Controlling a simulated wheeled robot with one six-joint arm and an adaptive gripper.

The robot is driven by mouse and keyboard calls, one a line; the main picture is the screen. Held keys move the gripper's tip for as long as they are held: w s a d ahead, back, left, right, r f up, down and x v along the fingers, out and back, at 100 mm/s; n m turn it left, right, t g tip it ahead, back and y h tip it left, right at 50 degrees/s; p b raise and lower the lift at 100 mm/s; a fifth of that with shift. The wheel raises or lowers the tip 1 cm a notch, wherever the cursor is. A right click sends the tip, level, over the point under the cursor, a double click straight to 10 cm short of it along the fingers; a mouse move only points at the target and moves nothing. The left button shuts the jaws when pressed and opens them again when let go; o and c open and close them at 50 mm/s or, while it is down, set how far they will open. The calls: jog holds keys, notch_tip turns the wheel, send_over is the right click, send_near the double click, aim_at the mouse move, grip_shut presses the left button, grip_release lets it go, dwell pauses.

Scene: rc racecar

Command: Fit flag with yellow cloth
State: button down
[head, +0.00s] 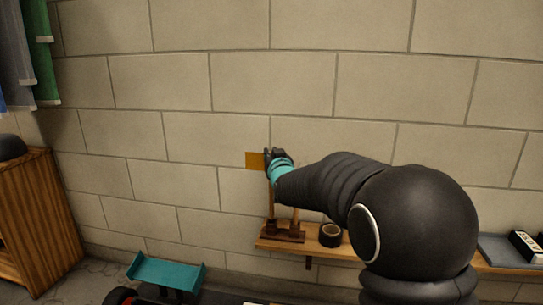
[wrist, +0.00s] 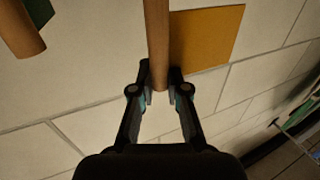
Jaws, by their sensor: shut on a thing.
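The flag with yellow cloth (head: 254,160) shows in the head view as a small yellow-orange patch against the wall. My gripper (head: 268,158) is at its right edge, above a wooden stand (head: 283,234). In the wrist view the fingers (wrist: 160,91) are shut on the flag's wooden pole (wrist: 158,40) near one end. The yellow cloth (wrist: 205,38) spreads to the right of the pole. The teal wing (head: 165,272) of the racecar shows at the bottom of the head view; most of the car is out of frame.
A second wooden pole (wrist: 20,28) with dark green cloth (wrist: 40,12) is close by in the wrist view. A roll of black tape (head: 331,235) sits on the wall shelf (head: 312,246) beside the stand. A wooden cabinet (head: 38,220) stands at the left.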

jog(key=shift+f+b, duration=0.65)
jog(key=shift+f, duration=2.2)
jog(key=c, duration=1.1)
grip_release()
jog(key=s, duration=0.4)
jog(key=s+d, duration=0.1)
jog(key=s, duration=0.3)
jog(key=s+d, duration=0.1)
jog(key=s, duration=0.2)
jog(key=shift+s+d, duration=0.15)
jog(key=shift+s, duration=0.25)
